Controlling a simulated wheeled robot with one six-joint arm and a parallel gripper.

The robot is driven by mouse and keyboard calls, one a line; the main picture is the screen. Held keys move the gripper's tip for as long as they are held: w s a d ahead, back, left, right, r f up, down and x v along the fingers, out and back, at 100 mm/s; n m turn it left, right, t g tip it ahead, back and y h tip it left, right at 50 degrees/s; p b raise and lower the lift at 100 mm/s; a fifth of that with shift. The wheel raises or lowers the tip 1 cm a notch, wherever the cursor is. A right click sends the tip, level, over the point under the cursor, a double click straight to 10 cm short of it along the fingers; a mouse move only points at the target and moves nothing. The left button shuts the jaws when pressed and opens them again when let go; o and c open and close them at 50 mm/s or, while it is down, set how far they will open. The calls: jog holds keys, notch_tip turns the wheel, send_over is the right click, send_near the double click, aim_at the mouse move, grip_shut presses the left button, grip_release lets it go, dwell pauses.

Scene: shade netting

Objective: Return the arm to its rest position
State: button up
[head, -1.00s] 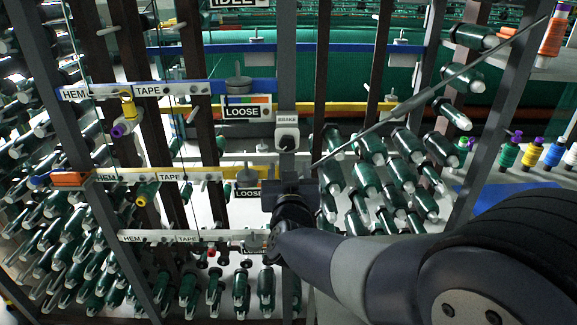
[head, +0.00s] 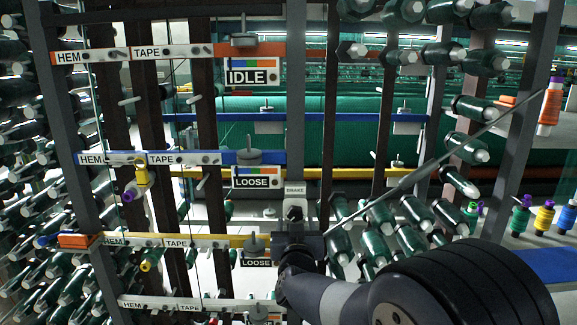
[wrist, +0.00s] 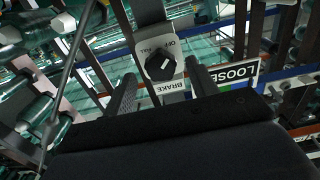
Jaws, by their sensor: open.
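My arm reaches in from the lower right in the head view, and my gripper (head: 298,240) is in front of the grey upright, just below the brake switch (head: 295,209). In the wrist view my gripper (wrist: 161,70) is open, its two dark fingers apart with nothing held between them. The brake's black knob (wrist: 160,62) with a white pointer shows between and beyond the fingers, on a plate marked OFF, PULL and BRAKE. Whether the fingers touch the plate cannot be told. The gripper's fingertips are hard to make out in the head view.
Rails labelled HEM and TAPE cross the left side, with an IDLE sign (head: 252,77) and a LOOSE sign (head: 257,177). A thin grey rod (head: 440,158) slants across the right. Green spools crowd both sides, and coloured cones (head: 543,216) stand at right.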

aim_at(295, 218)
jog(key=shift+w, duration=1.5)
